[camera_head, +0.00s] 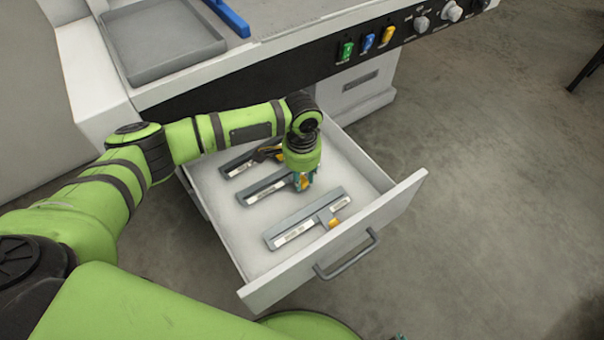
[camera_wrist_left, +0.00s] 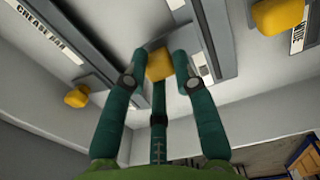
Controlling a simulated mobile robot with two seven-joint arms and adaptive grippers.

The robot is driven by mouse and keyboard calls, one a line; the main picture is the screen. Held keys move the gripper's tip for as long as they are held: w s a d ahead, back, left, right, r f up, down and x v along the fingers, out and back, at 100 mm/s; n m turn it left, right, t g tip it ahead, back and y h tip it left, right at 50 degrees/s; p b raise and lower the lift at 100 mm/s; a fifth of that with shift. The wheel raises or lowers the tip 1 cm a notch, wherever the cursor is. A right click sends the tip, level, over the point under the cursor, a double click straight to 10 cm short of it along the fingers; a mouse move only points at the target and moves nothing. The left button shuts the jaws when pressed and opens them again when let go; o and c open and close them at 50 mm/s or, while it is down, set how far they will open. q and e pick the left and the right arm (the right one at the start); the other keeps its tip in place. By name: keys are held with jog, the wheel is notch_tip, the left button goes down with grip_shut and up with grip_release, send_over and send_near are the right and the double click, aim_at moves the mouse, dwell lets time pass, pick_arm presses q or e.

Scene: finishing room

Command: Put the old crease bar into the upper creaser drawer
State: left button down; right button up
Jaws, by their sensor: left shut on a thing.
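My left gripper (camera_head: 305,182) reaches down into the open upper drawer (camera_head: 226,222). Its teal fingers (camera_wrist_left: 160,85) are shut on the yellow grip (camera_wrist_left: 160,63) of a grey crease bar (camera_head: 264,187), the middle of three bars. I cannot tell whether this bar touches the drawer floor; its label is not readable. A rear bar (camera_head: 238,165) lies partly behind my wrist. A front bar (camera_head: 302,222) lies nearer the handle. In the left wrist view, the bar on the left (camera_wrist_left: 55,45) reads "CREASE BAR", and a label at the right reads "WIDE".
The drawer front with its handle (camera_head: 347,256) sticks out over the floor. Above are a worktop with a grey tray (camera_head: 160,65), a blue bar (camera_head: 228,17), and a black panel with coloured switches (camera_head: 368,43) and knobs.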

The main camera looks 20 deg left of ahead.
pick_arm(q)
jog(key=c, duration=1)
grip_release()
pick_arm(e)
jog(key=shift+s, duration=0.1)
jog(key=shift+f, duration=0.1)
pick_arm(q)
jog(key=shift+r, duration=0.4)
jog(key=shift+r+p, duration=0.75)
jog(key=shift+r, duration=5.05)
pick_arm(e)
jog(key=shift+g, duration=0.6)
jog(key=shift+s, duration=2.45)
